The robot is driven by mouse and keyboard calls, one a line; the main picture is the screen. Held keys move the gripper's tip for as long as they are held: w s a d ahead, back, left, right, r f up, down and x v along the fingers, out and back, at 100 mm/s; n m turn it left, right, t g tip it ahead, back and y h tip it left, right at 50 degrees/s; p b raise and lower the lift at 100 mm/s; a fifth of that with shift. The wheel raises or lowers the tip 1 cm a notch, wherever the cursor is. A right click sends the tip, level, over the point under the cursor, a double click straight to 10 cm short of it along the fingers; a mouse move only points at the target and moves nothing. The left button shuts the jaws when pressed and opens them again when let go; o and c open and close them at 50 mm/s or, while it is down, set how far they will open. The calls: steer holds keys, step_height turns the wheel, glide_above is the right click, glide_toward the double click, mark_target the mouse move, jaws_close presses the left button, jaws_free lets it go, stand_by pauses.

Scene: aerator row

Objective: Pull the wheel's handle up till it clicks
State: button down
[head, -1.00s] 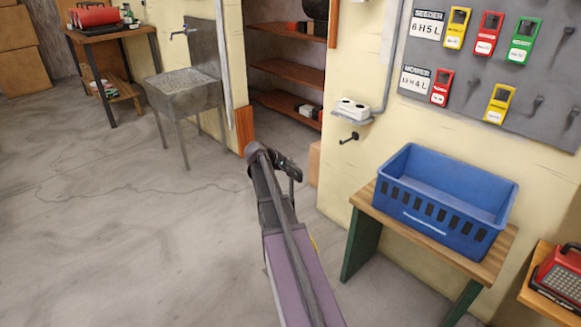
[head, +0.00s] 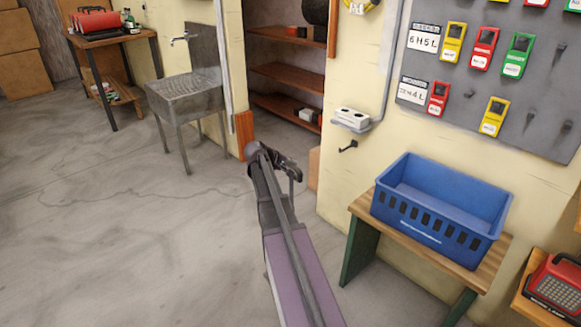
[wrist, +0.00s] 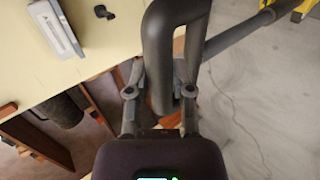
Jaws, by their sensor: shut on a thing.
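In the wrist view, the wheel's handle (wrist: 160,60) is a thick dark grey loop. My gripper (wrist: 161,88) has its two fingers on either side of the loop, closed on it. A dark shaft (wrist: 235,36) runs from the handle toward the upper right. A yellow part (wrist: 302,9), perhaps of the wheel, shows at that corner over the floor; most of it is out of view. In the head view, my gripper (head: 276,162) is at the end of my purple arm, in front of the shelf opening.
A blue crate (head: 440,215) stands on a wooden bench (head: 490,268) to the right. A white wall box (head: 352,118) and a hook (head: 348,146) are on the wall beside the shelf opening. A metal sink (head: 187,95) stands further back. The floor at left is clear.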

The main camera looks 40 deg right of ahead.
steer(key=shift+r+p, duration=2.95)
steer(key=shift+r, duration=0.15)
steer(key=shift+c, duration=2.2)
jaws_free()
steer(key=p+v, duration=0.5)
steer(key=v, duration=0.4)
